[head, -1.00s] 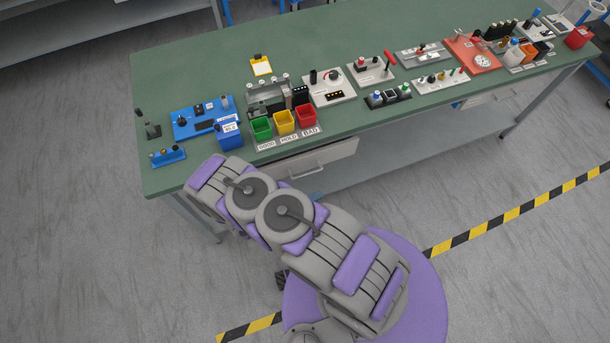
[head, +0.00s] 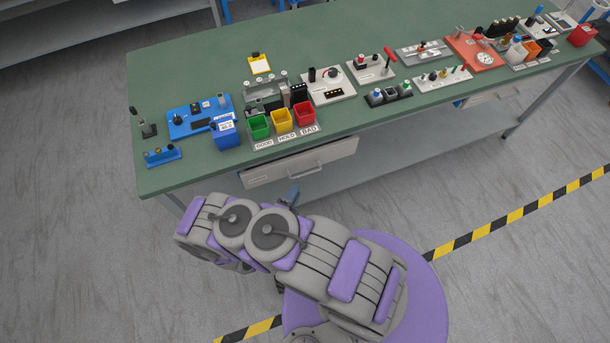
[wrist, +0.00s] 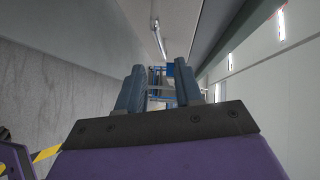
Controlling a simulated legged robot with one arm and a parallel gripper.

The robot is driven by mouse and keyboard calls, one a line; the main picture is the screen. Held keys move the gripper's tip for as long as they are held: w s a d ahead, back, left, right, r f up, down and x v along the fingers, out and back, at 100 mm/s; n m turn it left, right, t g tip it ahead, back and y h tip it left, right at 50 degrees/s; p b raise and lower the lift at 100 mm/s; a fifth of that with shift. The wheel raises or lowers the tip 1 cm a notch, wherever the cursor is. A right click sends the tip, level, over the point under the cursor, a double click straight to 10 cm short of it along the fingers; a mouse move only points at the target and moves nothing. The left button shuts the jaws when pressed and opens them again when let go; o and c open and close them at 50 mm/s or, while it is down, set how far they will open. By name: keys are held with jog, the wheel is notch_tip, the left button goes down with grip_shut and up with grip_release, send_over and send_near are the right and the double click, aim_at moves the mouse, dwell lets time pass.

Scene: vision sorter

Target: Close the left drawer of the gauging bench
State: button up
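The left drawer (head: 335,156) of the green-topped gauging bench (head: 190,75) shows in the head view as a light grey front with a bar handle (head: 303,172). It appears to stand out a little from under the bench edge; its inside is hardly visible. My gripper (head: 291,193) shows only as a small blue-grey tip just below the drawer front, mostly hidden by my arm. In the wrist view, my gripper's two fingers (wrist: 160,90) are apart with nothing between them. The handle (wrist: 158,38) seems to show ahead of them, beside the drawer front (wrist: 183,25).
Green, yellow and red bins (head: 282,122) stand on the bench above the drawer. A blue fixture (head: 197,117) and other gauges fill the top. A right drawer (head: 492,96) sits farther along. A striped floor line (head: 480,229) crosses open floor.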

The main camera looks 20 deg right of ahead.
aim_at(305, 174)
jog(key=b+x, duration=0.2)
jog(key=x, duration=0.7)
jog(key=shift+w+d+f, duration=0.1)
jog(key=shift+w+d, duration=0.1)
jog(key=shift+w, duration=0.05)
grip_shut()
